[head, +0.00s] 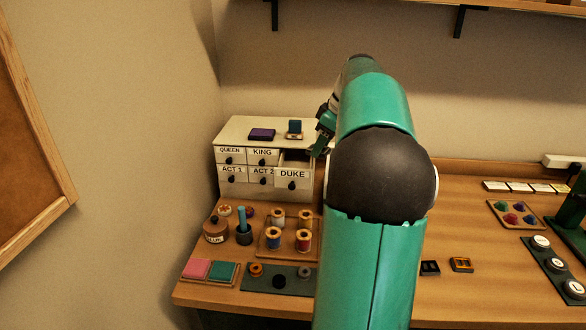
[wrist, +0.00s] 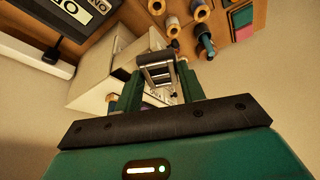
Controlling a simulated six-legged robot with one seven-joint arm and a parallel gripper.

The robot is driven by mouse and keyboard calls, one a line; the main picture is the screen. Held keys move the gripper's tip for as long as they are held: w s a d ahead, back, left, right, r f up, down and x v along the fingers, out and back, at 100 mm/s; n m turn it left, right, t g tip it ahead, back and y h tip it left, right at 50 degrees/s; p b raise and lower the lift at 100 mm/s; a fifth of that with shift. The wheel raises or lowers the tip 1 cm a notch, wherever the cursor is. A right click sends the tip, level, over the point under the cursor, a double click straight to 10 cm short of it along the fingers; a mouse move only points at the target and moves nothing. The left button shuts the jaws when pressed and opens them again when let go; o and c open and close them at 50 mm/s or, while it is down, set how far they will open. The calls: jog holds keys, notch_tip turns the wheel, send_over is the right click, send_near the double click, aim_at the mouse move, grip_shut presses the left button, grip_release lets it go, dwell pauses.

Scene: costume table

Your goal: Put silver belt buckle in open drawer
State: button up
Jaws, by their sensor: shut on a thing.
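The silver belt buckle (wrist: 157,72), a small rectangular frame, is between the fingertips of my gripper (wrist: 157,82) in the wrist view. The fingers are shut on it. In the head view my gripper (head: 320,145) is partly hidden by my arm, at the right side of the white drawer cabinet (head: 230,190). The buckle cannot be made out there.
A purple box (head: 262,134) and a small blue item (head: 295,126) sit on the cabinet top. A tray with several thread spools (head: 274,239) stands in front. A black buckle (head: 429,267) and a gold buckle (head: 461,264) lie right of my arm. A shelf hangs above.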

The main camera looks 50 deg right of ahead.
jog(key=w+d+f, duration=0.1)
jog(key=w+f, duration=0.1)
jog(key=w, duration=0.1)
jog(key=w+f, duration=0.3)
jog(key=w, duration=0.1)
jog(key=w+d+f, duration=0.1)
jog(key=w+f, duration=0.2)
jog(key=shift+w+d+f, duration=0.1)
jog(key=shift+w+d, duration=0.05)
jog(key=shift+d, duration=0.15)
jog(key=x, duration=0.3)
jog(key=shift+d+f, duration=0.1)
jog(key=shift+d, duration=0.1)
jog(key=shift+f, duration=0.45)
jog(key=shift+s+f, duration=0.1)
jog(key=shift+s, duration=0.2)
jog(key=o, duration=1)
jog(key=shift+w, duration=0.1)
jog(key=shift+c, duration=0.2)
jog(key=v, duration=1.2)
